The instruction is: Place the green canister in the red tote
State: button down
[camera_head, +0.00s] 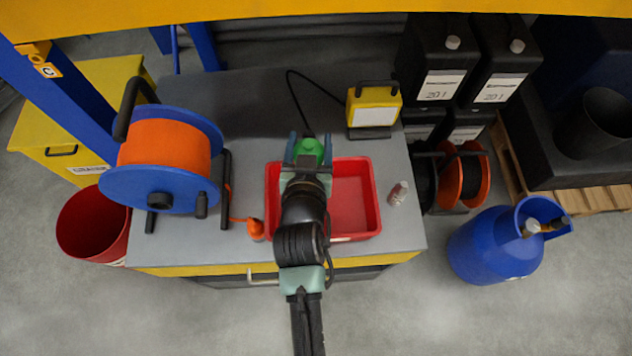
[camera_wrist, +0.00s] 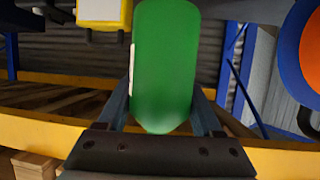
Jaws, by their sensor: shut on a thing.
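The green canister (camera_head: 310,148) is held between the fingers of my gripper (camera_head: 307,155) in the head view. In the wrist view the canister (camera_wrist: 166,65) fills the middle, with a gripper finger on each side (camera_wrist: 163,112). The red tote (camera_head: 357,198) sits on the grey bench top, and its right part shows an empty floor. My arm crosses over the tote's left part and hides it. The canister shows at the tote's far left edge; its height above the tote cannot be told.
On the bench (camera_head: 250,90) stand an orange cable reel (camera_head: 165,147) at left, a yellow work lamp (camera_head: 374,106) behind the tote, a small bottle (camera_head: 398,193) at right and an orange-capped item (camera_head: 256,229) left of the tote. A blue gas cylinder (camera_head: 490,246) stands on the floor.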

notch_tip(320, 180, down, 17)
jog(key=b, duration=1.4)
jog(key=shift+r, duration=0.1)
jog(key=shift+f+b, duration=0.2)
jog(key=shift+b, duration=0.15)
jog(key=shift+c, duration=0.2)
grip_release()
jog(key=shift+s+r+p, duration=0.1)
jog(key=shift+r+p, duration=0.15)
jog(key=shift+p, duration=0.05)
jog(key=v, duration=1.1)
jog(key=shift+s, duration=0.4)
jog(key=shift+a+r, duration=0.1)
jog(key=shift+r, duration=0.05)
